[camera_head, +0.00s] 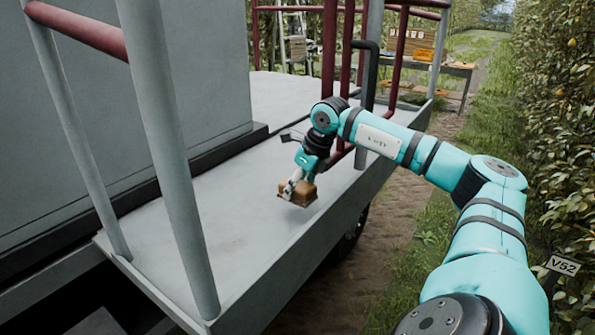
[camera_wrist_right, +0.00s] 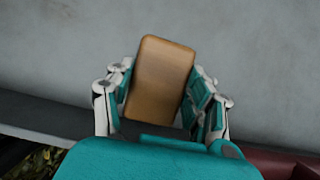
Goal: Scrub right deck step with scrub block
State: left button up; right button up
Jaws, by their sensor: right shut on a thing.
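The scrub block (camera_head: 298,194) is a brown wooden block held at the tip of my right arm, over the grey deck step (camera_head: 225,205). My right gripper (camera_head: 293,182) is shut on it. In the right wrist view the block (camera_wrist_right: 160,78) sits between the two fingers of my right gripper (camera_wrist_right: 161,95), with the grey step surface (camera_wrist_right: 60,50) behind it. A dark shadow shows close under the block in the head view; I cannot tell whether it touches the step. My left gripper is not in view.
Grey posts (camera_head: 170,150) stand at the step's near end, and dark red rails (camera_head: 330,50) stand beyond my right gripper. A dark-edged grey wall (camera_head: 130,90) bounds the step on the left. A table with crates (camera_head: 415,42) stands far back. A hedge (camera_head: 555,130) lines the right.

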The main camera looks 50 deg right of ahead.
jog(key=shift+r+p, duration=1.35)
jog(key=shift+r, duration=0.25)
jog(key=shift+f, duration=0.1)
